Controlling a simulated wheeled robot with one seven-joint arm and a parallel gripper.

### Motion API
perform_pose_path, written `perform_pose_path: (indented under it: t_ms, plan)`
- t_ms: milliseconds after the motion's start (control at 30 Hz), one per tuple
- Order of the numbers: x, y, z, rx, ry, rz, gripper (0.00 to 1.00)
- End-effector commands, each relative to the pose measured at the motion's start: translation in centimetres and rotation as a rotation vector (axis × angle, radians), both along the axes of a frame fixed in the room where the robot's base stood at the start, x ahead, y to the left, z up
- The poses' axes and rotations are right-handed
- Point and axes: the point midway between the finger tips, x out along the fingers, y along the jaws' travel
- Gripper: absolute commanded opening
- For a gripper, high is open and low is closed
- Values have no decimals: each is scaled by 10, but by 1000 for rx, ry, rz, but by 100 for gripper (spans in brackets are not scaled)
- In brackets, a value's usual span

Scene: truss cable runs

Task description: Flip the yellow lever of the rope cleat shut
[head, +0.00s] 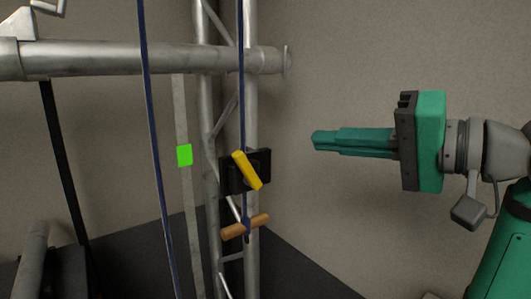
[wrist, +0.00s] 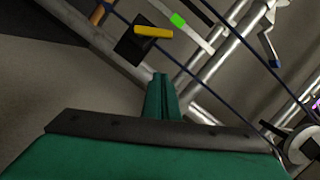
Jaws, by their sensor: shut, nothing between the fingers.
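The yellow lever (head: 247,170) sits tilted on the front of the black rope cleat (head: 230,178), which is fixed to the upright truss. In the wrist view the lever (wrist: 153,32) lies across the cleat (wrist: 130,48) near the top. My gripper (head: 316,140) is shut and empty, to the right of the cleat in the head view and apart from it. Its fingers point left, a little higher than the lever. In the wrist view the fingertips (wrist: 160,76) are below the lever in the picture.
A blue rope (head: 241,100) runs down to the cleat, with a wooden toggle (head: 245,226) below. Another blue rope (head: 152,130) and a pale strap with a green tag (head: 184,155) hang to the left. A horizontal pipe (head: 130,64) crosses above. The space between gripper and cleat looks clear.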

Motion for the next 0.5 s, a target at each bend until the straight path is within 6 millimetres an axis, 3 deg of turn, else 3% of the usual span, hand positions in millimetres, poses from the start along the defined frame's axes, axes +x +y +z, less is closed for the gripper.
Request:
perform_pose_path:
  t_ms: [233,500]
  plan:
    - [8,13,-1,1,-1,10,0]
    - [37,43,-8,1,0,4,0]
